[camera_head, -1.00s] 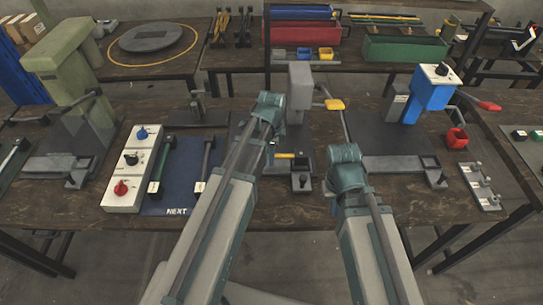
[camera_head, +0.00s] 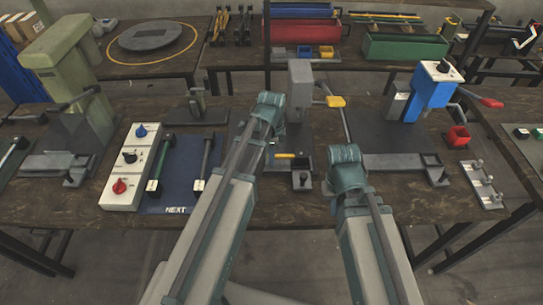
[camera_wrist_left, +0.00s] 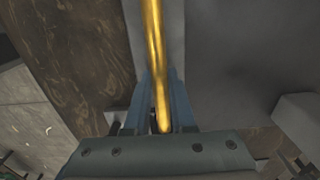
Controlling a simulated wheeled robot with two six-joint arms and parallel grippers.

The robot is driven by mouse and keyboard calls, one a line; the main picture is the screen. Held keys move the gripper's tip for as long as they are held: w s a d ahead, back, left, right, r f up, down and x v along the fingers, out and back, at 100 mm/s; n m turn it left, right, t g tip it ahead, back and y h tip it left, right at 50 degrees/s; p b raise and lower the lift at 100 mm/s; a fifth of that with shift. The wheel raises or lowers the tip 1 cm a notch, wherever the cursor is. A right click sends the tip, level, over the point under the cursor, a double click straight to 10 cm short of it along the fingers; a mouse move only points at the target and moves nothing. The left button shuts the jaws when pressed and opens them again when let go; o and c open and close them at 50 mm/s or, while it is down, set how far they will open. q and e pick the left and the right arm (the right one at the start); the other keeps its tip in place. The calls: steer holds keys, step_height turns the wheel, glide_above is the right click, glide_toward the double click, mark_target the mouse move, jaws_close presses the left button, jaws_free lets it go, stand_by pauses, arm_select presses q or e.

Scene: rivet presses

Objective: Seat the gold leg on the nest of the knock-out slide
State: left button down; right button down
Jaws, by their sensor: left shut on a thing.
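The gold leg (camera_wrist_left: 155,55) is a slim gold rod between the two blue-grey fingers of my left gripper (camera_wrist_left: 160,105), which is shut on it. In the head view a short piece of the gold leg (camera_head: 285,155) shows beside my left wrist, over the grey slide (camera_head: 288,182) of the middle press. That slide carries an upright block with a dark knob (camera_head: 302,178). My left wrist hides much of the slide, and I cannot tell whether the leg touches a nest. My right arm ends right of this slide, and its fingers are hidden.
The grey press (camera_head: 300,90) has a yellow-handled lever (camera_head: 336,102). A green press (camera_head: 65,70) stands left and a blue press (camera_head: 432,95) right. A white panel with knobs (camera_head: 129,168) and a blue mat (camera_head: 180,190) with two rods lie left of my left arm.

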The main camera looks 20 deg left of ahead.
arm_select(q)
steer(key=shift+f, duration=0.1)
steer(key=c, duration=0.7)
jaws_free()
step_height(320, 180, up, 14)
steer(key=p, duration=1.3)
steer(key=shift+f+p, duration=0.1)
steer(key=shift+p, duration=0.25)
arm_select(e)
step_height(320, 180, up, 14)
steer(key=shift+f, duration=0.15)
arm_select(q)
steer(key=s+d+n, duration=0.3)
steer(key=s, duration=0.1)
steer(key=s+d+n, duration=0.4)
steer(key=s, duration=0.1)
steer(key=s+d+n+y, duration=0.1)
steer(key=s+d+n, duration=0.2)
steer(key=s+n, duration=0.1)
steer(key=shift+s+d, duration=0.25)
steer(key=shift+s, duration=0.4)
